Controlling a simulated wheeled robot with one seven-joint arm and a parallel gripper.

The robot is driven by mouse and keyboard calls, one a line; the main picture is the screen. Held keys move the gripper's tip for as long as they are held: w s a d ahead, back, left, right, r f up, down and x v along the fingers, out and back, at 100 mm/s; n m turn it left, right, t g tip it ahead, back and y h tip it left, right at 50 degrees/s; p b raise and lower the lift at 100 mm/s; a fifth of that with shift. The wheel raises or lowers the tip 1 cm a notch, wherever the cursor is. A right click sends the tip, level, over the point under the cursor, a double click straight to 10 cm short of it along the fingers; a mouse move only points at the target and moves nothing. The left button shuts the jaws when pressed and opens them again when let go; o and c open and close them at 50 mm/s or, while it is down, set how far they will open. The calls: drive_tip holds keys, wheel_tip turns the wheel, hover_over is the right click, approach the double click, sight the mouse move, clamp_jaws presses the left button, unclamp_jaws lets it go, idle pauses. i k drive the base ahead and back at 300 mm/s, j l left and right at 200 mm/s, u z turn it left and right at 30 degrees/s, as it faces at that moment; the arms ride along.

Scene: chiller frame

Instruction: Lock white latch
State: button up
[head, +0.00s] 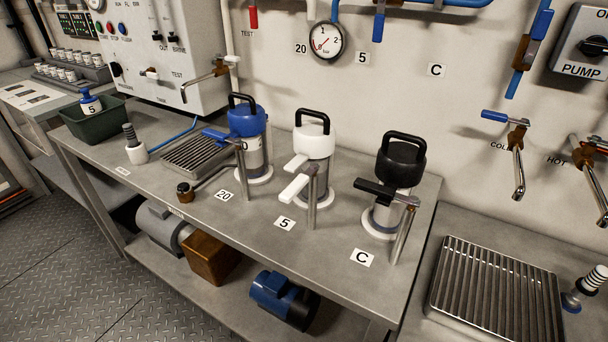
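The white-topped canister (313,143) stands on the steel bench, in the middle of a row of three, with a black handle on its lid. The white latch (294,188) is a flat lever at the top of a metal post (312,205) in front of this canister. It points toward the front left, away from the canister. A second short white tab (297,163) sticks out from the canister's left side, above and apart from the lever. A label reading 5 (284,224) lies in front. My gripper is not in this view.
A blue-topped canister (247,122) with its blue lever (218,136) stands left, and a black-topped one (400,163) with its black lever (376,190) right. Metal posts rise before them. A slatted drain tray (190,155) lies left. The bench front (240,243) is mostly clear.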

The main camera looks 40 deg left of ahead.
sight(294, 188)
drive_tip(key=j+u, duration=0.1)
drive_tip(key=u, duration=0.3)
drive_tip(key=j+u, duration=0.1)
drive_tip(key=u, duration=0.35)
drive_tip(key=i+u, duration=0.1)
drive_tip(key=u, duration=0.3)
drive_tip(key=j+u, duration=0.1)
drive_tip(key=u, duration=0.35)
drive_tip(key=i+u, duration=0.1)
drive_tip(key=u, duration=0.3)
